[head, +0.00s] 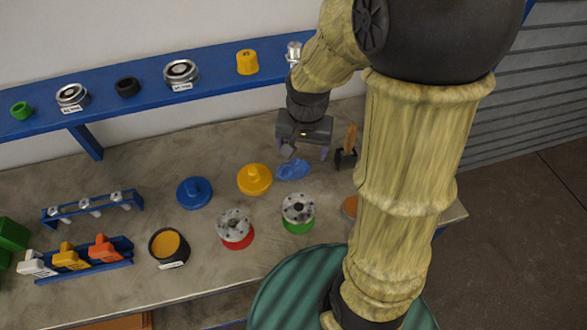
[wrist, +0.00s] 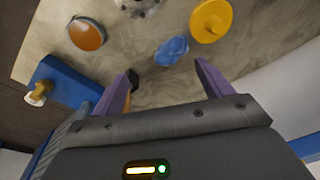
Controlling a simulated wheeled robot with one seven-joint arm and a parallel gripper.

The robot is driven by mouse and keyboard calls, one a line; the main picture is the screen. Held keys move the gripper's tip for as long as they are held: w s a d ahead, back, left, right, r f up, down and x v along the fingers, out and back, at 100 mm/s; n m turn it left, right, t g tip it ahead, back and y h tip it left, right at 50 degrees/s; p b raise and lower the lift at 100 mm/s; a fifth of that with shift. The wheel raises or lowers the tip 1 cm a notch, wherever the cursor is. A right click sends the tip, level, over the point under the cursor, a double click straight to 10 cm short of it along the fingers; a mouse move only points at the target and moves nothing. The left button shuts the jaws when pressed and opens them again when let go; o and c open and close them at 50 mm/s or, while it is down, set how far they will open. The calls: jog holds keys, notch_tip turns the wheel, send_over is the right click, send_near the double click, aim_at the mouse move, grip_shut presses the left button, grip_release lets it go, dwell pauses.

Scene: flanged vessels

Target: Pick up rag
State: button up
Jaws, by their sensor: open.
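The rag (head: 293,169) is a small crumpled blue cloth lying on the workbench, just right of a yellow knobbed lid (head: 255,179). It also shows in the wrist view (wrist: 172,50), beyond the gap between my fingertips. My gripper (head: 306,151) is open and empty, above the back part of the bench and a little behind the rag in the head view. In the wrist view both purple fingers (wrist: 165,73) are spread apart, with nothing between them. The rag looks fully visible and untouched.
A dark brush-like tool with a wooden handle (head: 347,147) stands close to my gripper's right. Two flanged vessels, red-based (head: 235,229) and green-based (head: 298,212), stand in front of the rag. A blue lid (head: 194,192) lies left. A blue shelf (head: 211,77) runs behind.

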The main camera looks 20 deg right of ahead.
jog(key=w+m+g, duration=0.1)
jog(key=w+m, duration=0.7)
jog(key=shift+w+f+g, duration=0.2)
jog(key=shift+f+g, duration=0.1)
jog(key=shift+f, duration=0.05)
jog(key=shift+f, duration=0.1)
jog(key=p, duration=0.2)
send_over(294, 166)
jog(key=f, duration=1.2)
jog(key=shift+s+a, duration=0.1)
jog(key=shift+a, duration=0.15)
jog(key=shift+f, duration=0.15)
jog(key=shift+d+f+p, duration=0.15)
jog(key=shift+f+p, duration=0.6)
jog(key=shift+f, duration=1.75)
